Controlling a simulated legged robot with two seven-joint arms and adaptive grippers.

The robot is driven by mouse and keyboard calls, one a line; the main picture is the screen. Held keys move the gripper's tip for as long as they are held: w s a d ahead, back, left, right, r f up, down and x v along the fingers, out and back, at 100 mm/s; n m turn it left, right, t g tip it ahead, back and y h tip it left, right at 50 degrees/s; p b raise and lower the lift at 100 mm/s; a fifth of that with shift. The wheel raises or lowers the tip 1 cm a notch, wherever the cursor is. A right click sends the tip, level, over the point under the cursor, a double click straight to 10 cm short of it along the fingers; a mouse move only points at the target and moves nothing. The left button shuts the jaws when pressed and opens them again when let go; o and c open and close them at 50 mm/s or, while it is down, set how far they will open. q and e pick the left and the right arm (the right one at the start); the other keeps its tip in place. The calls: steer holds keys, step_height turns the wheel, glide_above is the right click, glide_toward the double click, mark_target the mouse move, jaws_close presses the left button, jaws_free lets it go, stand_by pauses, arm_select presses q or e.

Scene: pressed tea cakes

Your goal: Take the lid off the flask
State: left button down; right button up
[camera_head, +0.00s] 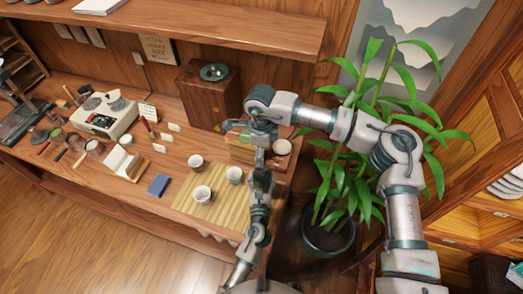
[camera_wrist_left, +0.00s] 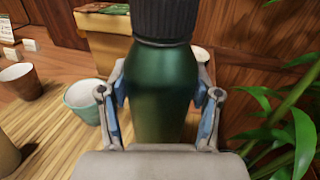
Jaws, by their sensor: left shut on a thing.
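In the left wrist view a dark green flask (camera_wrist_left: 162,88) stands upright between the fingers of my left gripper (camera_wrist_left: 160,105), which is shut on its body. Its ribbed black lid (camera_wrist_left: 165,18) sits on top and is cut off by the upper edge of the frame. In the head view my left gripper (camera_head: 261,182) is at the right part of the table, and the flask is hard to make out among the arms. My right arm reaches over from the right, and its gripper (camera_head: 260,158) points down just above there. Its fingers are too small to read.
A wooden cabinet (camera_head: 207,98) stands behind. A potted plant (camera_head: 336,236) is close on the right. A shelf (camera_head: 220,31) overhangs the back.

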steer(key=m, duration=2.1)
steer(key=shift+w, duration=0.1)
steer(key=m, duration=0.2)
steer(key=shift+m, duration=0.4)
steer(key=m, duration=0.4)
steer(key=shift+m, duration=0.3)
steer(key=m, duration=0.4)
steer(key=shift+d, duration=0.1)
steer(key=shift+f+m, duration=0.1)
steer(key=shift+m, duration=0.4)
steer(key=shift+f, duration=0.25)
glide_above(262, 181)
steer(key=w, duration=0.3)
step_height(262, 181, down, 7)
steer(key=shift+f, duration=0.2)
